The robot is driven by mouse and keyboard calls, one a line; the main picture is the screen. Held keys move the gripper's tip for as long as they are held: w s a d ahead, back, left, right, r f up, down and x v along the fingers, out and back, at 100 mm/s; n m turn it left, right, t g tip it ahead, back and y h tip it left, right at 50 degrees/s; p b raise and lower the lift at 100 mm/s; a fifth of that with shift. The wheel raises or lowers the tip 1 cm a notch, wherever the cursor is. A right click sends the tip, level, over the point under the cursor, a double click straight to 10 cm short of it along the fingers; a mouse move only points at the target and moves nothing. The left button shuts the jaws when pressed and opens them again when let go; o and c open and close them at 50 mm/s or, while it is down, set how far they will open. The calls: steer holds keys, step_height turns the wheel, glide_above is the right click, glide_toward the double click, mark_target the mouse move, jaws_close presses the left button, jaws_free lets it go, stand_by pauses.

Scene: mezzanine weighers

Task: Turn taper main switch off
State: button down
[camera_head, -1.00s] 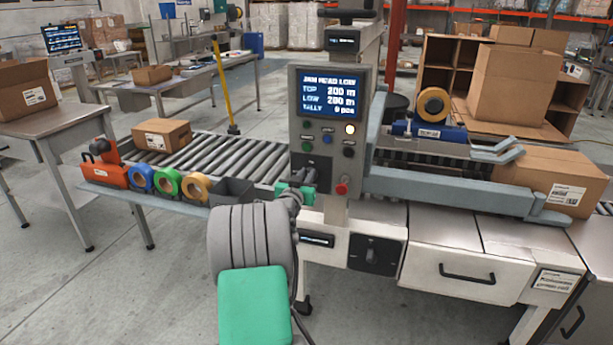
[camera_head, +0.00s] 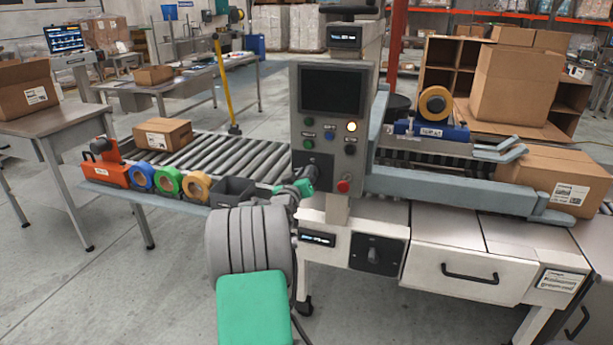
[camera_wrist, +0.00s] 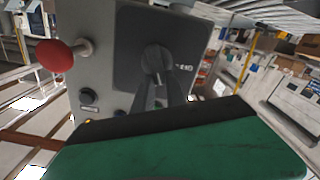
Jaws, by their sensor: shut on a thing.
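The taper's grey control panel (camera_head: 297,115) stands over the conveyor, and its screen (camera_head: 332,91) is dark. The main switch is a dark rotary handle on a black plate low on this panel; in the wrist view the handle (camera_wrist: 156,64) stands out from its plate (camera_wrist: 127,45). My gripper (camera_head: 313,173) is at this plate and shut on the switch handle. In the head view it largely hides the handle.
A red mushroom button (camera_head: 343,186) sits just right of my gripper; it is large in the wrist view (camera_wrist: 55,56). Another black rotary switch (camera_head: 374,254) is on the white cabinet below. Tape rolls (camera_head: 168,181) and a grey bin (camera_head: 233,190) lie left of my arm.

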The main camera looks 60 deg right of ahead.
steer(key=shift+w+f+n+p, duration=0.2)
steer(key=shift+f+n+p, duration=0.15)
steer(key=shift+n, duration=1.8)
steer(key=shift+w+f+n+p, duration=0.2)
steer(key=shift+f+n, duration=0.1)
steer(key=shift+n, duration=1.9)
steer(key=shift+w+f+n+p, duration=0.2)
steer(key=shift+f+n+p, duration=0.15)
steer(key=shift+n, duration=1.8)
steer(key=c, duration=1.4)
jaws_free()
steer(key=shift+o, duration=0.2)
